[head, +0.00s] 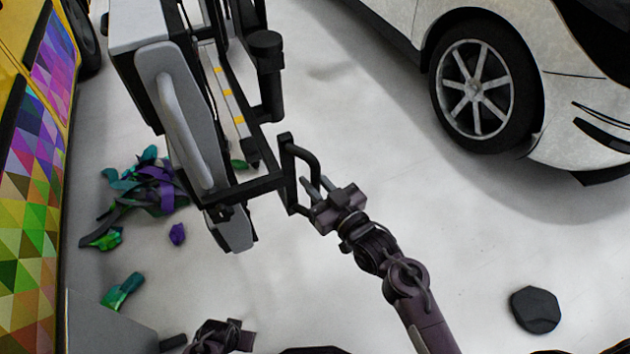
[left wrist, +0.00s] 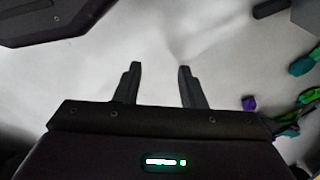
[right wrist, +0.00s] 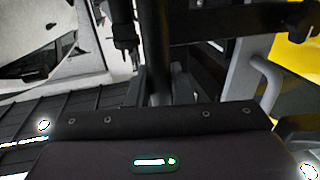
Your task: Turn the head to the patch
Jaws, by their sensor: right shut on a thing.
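A patch of coloured triangles (head: 32,190) covers the side of the yellow vehicle at the left edge of the head view. A tall machine with a grey-and-white body (head: 172,115) and black frame stands right of it. Which part is its head, I cannot tell. My right gripper (head: 318,190) is shut on the black handle (head: 290,175) at the frame's near right corner. In the right wrist view a dark upright bar (right wrist: 155,45) runs down between the fingers. My left gripper (left wrist: 158,85) is open and empty over the floor; only part of it shows in the head view.
Purple, green and teal scraps (head: 150,190) lie on the floor between vehicle and machine. A white car (head: 560,90) stands at the upper right. A dark flat object (head: 535,309) lies at the lower right. A grey box (head: 100,325) is at the lower left. The middle floor is clear.

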